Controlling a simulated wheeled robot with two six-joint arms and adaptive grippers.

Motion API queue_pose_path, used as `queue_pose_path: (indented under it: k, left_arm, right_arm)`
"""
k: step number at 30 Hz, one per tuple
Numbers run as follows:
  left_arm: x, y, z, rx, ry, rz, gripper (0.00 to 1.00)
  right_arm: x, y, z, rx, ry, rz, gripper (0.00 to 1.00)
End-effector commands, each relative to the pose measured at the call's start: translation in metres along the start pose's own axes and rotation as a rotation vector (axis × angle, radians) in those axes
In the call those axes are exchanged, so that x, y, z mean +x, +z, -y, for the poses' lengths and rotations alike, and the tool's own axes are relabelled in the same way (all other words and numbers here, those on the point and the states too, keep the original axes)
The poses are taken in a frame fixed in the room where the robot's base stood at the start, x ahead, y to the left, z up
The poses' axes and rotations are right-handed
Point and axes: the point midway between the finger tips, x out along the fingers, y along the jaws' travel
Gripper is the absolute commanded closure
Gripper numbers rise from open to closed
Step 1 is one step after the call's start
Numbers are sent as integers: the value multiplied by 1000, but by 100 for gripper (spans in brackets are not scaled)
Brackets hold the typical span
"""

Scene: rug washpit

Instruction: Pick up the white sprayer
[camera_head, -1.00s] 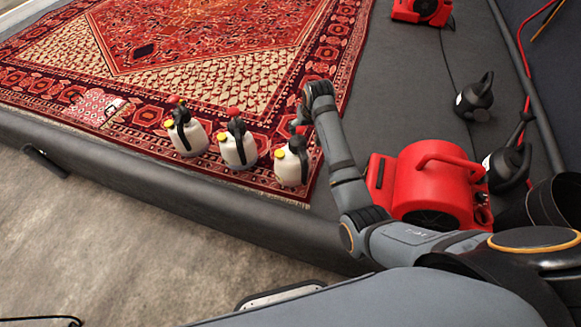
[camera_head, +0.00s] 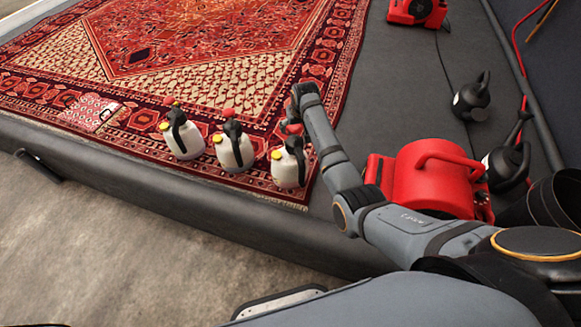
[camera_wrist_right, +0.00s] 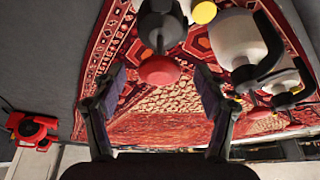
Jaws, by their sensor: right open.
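Three white sprayers with black handles, red nozzles and yellow caps stand in a row on the rug's near edge: left sprayer (camera_head: 186,143), middle sprayer (camera_head: 234,153) and right sprayer (camera_head: 286,172). My right gripper (camera_head: 288,126) is at the top of the right sprayer, its fingers mostly hidden by the wrist. In the right wrist view, the gripper (camera_wrist_right: 160,76) is open, with the nearest sprayer's red nozzle (camera_wrist_right: 158,70) showing between the fingers. That sprayer's black head (camera_wrist_right: 160,25) lies just beyond. Contact cannot be told. My left gripper is not in view.
The patterned rug (camera_head: 225,60) lies on a raised grey platform (camera_head: 385,100). A red blower (camera_head: 430,178) stands right of my right arm. Black sprayers (camera_head: 472,98) stand farther right. A patterned red pad (camera_head: 90,110) lies at the rug's left.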

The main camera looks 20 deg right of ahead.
Motion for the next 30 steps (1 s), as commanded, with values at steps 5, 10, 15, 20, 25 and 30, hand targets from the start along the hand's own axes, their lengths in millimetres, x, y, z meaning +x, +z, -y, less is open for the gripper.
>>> queue_pose_path:
  k: [5, 10, 15, 20, 25, 30]
  left_arm:
    - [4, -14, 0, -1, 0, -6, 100]
    - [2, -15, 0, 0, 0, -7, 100]
    - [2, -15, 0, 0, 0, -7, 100]
    - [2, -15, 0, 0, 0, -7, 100]
    - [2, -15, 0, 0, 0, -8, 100]
    - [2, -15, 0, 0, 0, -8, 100]
  right_arm:
    - [22, 0, 0, 0, 0, -1, 28]
    - [23, 0, 0, 0, 0, -1, 28]
    - [22, 0, 0, 0, 0, -1, 44]
    - [22, 0, 0, 0, 0, -1, 66]
    - [22, 0, 0, 0, 0, -1, 89]
    - [22, 0, 0, 0, 0, -1, 100]
